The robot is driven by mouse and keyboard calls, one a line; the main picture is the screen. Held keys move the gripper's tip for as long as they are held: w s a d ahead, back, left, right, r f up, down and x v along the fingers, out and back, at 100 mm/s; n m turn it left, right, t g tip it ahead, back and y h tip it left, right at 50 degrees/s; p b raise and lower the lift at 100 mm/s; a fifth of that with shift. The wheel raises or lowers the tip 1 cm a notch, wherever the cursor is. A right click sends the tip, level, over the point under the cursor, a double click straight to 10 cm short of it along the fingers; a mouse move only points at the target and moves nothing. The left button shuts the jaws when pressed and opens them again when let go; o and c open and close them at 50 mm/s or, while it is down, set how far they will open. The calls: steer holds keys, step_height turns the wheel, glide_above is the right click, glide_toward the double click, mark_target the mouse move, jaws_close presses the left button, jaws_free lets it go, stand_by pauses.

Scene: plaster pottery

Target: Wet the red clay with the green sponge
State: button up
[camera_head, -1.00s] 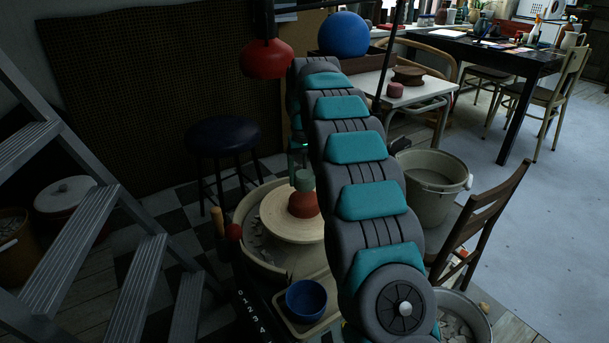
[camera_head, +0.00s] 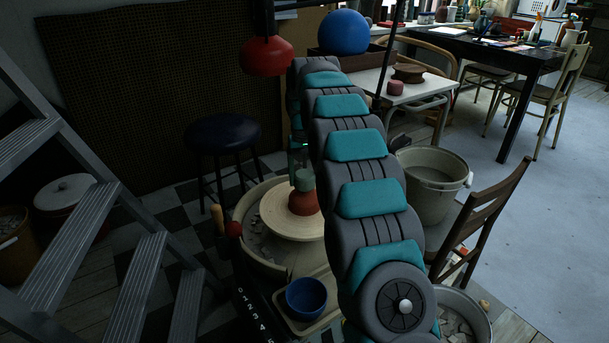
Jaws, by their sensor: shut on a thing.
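The red clay (camera_head: 304,204) is a rounded lump on the pale round wheel head (camera_head: 279,220) of a potter's wheel. The green sponge (camera_head: 304,180) is directly on top of the clay and appears to touch it. My gripper (camera_head: 302,168) is above the clay, pointing down and shut on the sponge. My arm hides part of the gripper and the right side of the wheel.
A blue bowl (camera_head: 306,297) sits on a tray in front of the wheel. A grey bucket (camera_head: 432,184) and a wooden chair (camera_head: 478,226) stand to the right. A dark stool (camera_head: 222,133) is behind, and a metal ladder (camera_head: 75,230) is at left.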

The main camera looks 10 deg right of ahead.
steer(key=shift+f, duration=1)
stand_by(3.2)
steer(key=shift+r, duration=0.15)
steer(key=shift+r+p, duration=0.75)
steer(key=shift+r, duration=3.2)
steer(key=shift+s, duration=0.1)
